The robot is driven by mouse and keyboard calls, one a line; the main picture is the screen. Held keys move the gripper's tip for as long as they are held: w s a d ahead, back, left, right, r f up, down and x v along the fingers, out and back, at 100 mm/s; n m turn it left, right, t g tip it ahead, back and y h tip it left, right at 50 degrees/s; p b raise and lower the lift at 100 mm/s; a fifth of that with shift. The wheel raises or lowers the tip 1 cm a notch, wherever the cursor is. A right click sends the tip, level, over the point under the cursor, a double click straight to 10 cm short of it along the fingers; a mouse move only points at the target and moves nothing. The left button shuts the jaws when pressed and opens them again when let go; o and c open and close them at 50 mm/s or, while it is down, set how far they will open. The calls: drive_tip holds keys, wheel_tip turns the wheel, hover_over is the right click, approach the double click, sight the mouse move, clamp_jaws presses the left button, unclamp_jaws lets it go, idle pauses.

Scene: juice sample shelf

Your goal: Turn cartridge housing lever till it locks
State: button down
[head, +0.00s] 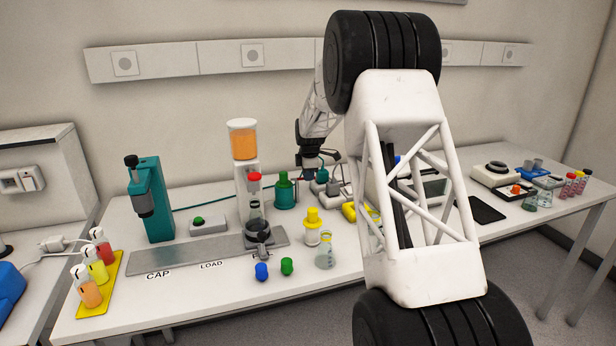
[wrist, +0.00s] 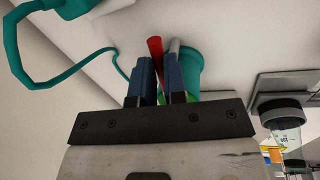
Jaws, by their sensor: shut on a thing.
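In the wrist view, my gripper (wrist: 160,68) has its two blue fingers on either side of a thin red lever (wrist: 155,47), which sticks out past the fingertips. The gripper is shut on this lever. A teal cylindrical housing (wrist: 194,66) is just beside and behind the right finger. A grey rod (wrist: 174,45) shows by the right fingertip. A bit of green shows between the fingers. In the head view, my gripper (head: 308,160) is at the back of the bench, near a teal part (head: 322,175).
A teal bottle-shaped container (head: 285,191) stands left of my gripper. A dispenser with an orange tank (head: 243,140) stands further left. A yellow-capped jar (head: 312,228) and a flask (head: 325,255) stand in front. A teal hose (wrist: 35,82) loops at left in the wrist view.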

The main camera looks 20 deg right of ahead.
drive_tip(key=shift+w+d+n+y, duration=0.15)
drive_tip(key=shift+w+n, duration=0.15)
drive_tip(key=shift+n, duration=0.4)
drive_tip(key=shift+w+a+n+y, duration=0.15)
drive_tip(key=shift+w+n, duration=0.1)
drive_tip(key=shift+n, duration=0.45)
drive_tip(key=c, duration=1.2)
unclamp_jaws()
drive_tip(key=shift+d, duration=0.1)
drive_tip(key=shift+o, duration=0.2)
drive_tip(key=shift+r, duration=0.1)
wheel_tip(320, 180, up, 8)
drive_tip(key=s, duration=0.1)
drive_tip(key=shift+s+f, duration=0.25)
drive_tip(key=shift+s+r, duration=0.1)
